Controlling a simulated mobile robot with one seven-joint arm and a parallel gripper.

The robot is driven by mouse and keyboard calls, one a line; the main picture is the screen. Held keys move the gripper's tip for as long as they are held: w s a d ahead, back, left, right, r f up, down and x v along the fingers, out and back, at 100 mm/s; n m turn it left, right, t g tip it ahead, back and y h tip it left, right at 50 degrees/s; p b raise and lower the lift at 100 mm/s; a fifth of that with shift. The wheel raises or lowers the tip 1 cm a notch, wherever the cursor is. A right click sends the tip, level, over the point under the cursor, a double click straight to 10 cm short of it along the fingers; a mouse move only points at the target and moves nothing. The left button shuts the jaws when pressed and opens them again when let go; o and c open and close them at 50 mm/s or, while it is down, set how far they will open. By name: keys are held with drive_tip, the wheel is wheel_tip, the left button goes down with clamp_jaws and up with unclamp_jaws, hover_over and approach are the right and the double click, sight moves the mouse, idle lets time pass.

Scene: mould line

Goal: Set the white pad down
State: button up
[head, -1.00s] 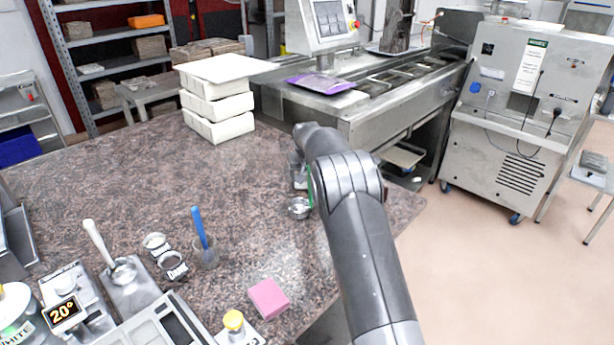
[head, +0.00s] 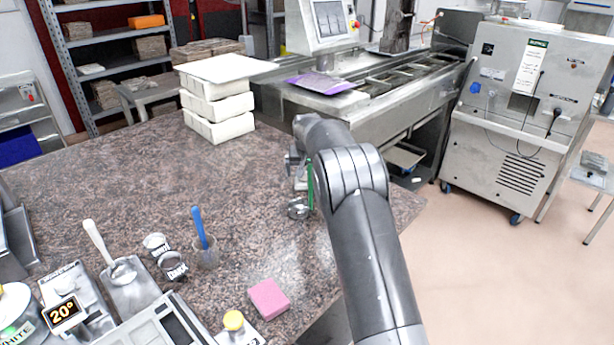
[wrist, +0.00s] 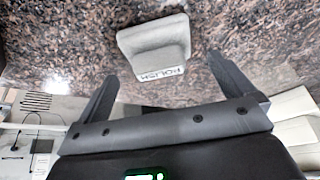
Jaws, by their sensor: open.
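The white pad (wrist: 155,45), a pale block with a dark-lettered "POLISH" label on its near side, rests on the speckled stone worktop (wrist: 60,40) in the wrist view. My gripper (wrist: 161,68) is open, with one dark finger to each side of the pad's near end and visible gaps between. Nothing is clamped in it. In the head view my gripper (head: 296,170) is mostly hidden behind my arm at the worktop's right side, and I cannot make out the pad there.
A stack of white blocks (head: 217,108) stands at the back of the worktop. The worktop's left middle is clear. A steel machine (head: 350,105) stands behind.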

drive_tip(key=v, duration=0.9)
drive_tip(key=s+d+r, duration=0.5)
drive_tip(key=s+r, duration=0.2)
drive_tip(key=s, duration=0.4)
drive_tip(key=s+d+r, duration=0.4)
drive_tip(key=s+r, duration=0.2)
drive_tip(key=s, duration=0.6)
drive_tip(key=s+d+f, duration=0.2)
drive_tip(key=s+f, duration=0.1)
drive_tip(key=s, duration=1.1)
drive_tip(key=s+d+f+t, duration=0.1)
drive_tip(key=s+d+f, duration=0.1)
drive_tip(key=s, duration=1.2)
drive_tip(key=shift+s+f, duration=0.25)
drive_tip(key=shift+f, duration=0.4)
